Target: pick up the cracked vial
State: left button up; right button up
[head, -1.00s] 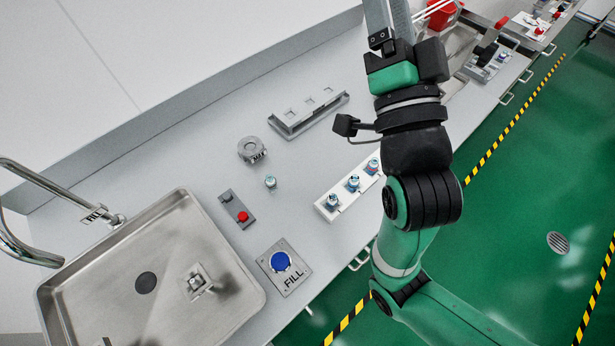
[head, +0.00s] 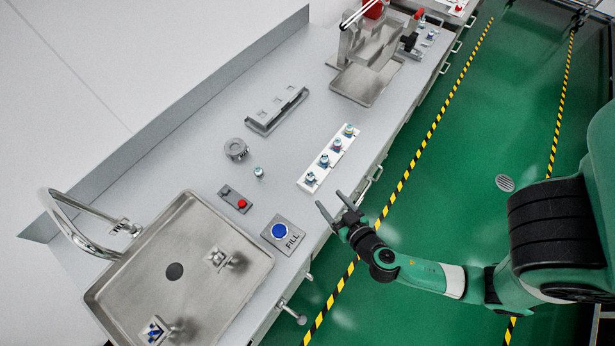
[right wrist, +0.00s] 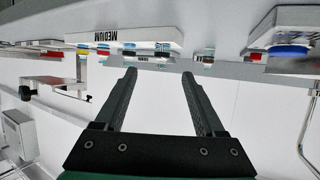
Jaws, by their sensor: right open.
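Several small vials with teal and dark parts stand in a white rack (head: 303,184) on the counter; the nearest vial (head: 310,178) is at its lower left end. A lone vial (head: 258,172) stands on the counter left of the rack. I cannot tell which vial is cracked. My right gripper (head: 330,199) is open and empty, off the counter's front edge, just right of and below the rack. In the right wrist view its two fingers (right wrist: 158,73) are spread, pointing toward the counter edge. My left gripper is not in view.
A round grey device (head: 236,149) and a grey slotted holder (head: 277,110) stand behind the vials. A red-button box (head: 232,199), blue FILL button (head: 279,231) and steel sink (head: 262,268) with faucet lie left. A steel tray (head: 366,84) is farther back.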

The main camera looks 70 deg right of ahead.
aim_at(313, 181)
jog(key=p+x, duration=0.1)
jog(key=x, duration=0.4)
jog(key=shift+w+d, duration=0.1)
jog(key=shift+w, duration=0.05)
jog(key=shift+x, duration=3.05)
jog(key=shift+w+a, duration=0.1)
jog(key=shift+a, duration=0.15)
jog(key=shift+c, duration=0.4)
jog(key=shift+r, duration=0.1)
grip_shut()
